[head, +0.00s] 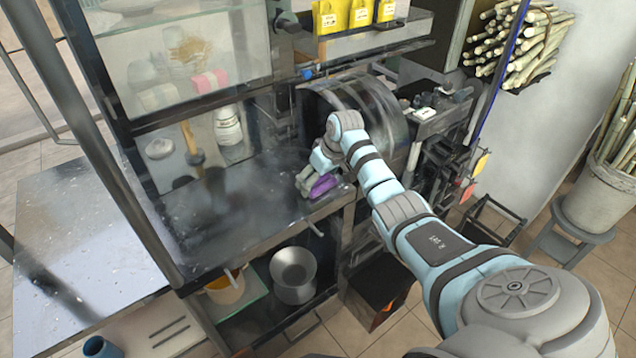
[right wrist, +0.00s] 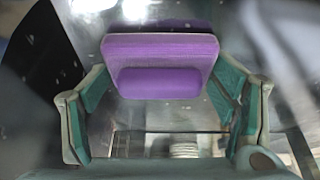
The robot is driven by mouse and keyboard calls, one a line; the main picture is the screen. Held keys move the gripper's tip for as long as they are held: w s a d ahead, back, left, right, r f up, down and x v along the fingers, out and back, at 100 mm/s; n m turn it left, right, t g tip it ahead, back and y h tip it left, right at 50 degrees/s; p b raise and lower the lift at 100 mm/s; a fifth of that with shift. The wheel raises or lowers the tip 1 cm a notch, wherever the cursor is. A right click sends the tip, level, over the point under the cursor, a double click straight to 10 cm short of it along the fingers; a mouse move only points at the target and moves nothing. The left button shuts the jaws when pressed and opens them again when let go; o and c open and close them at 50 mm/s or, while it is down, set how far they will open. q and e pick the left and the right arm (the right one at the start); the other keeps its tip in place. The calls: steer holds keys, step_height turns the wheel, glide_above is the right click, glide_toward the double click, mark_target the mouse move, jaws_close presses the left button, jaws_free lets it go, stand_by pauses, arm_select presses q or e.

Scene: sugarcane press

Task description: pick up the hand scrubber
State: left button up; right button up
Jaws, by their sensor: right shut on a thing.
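The hand scrubber is a purple block with a rounded grip, seen on the dark metal counter (head: 245,215) near its right front corner in the head view (head: 323,186). In the right wrist view the scrubber (right wrist: 160,52) sits between the two green-padded fingers. My right gripper (head: 309,184) is shut on it, and it also shows in the right wrist view (right wrist: 163,88). I cannot tell whether the scrubber touches the counter or is just above it. My left gripper is not in view.
A dark press machine (head: 365,105) stands just behind and right of my right gripper. A white jar (head: 228,128) stands at the back of the counter. A metal pot (head: 293,275) is on the lower shelf. The counter's left part is mostly clear.

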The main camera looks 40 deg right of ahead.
step_height(320, 180, up, 20)
steer(key=shift+p, duration=0.45)
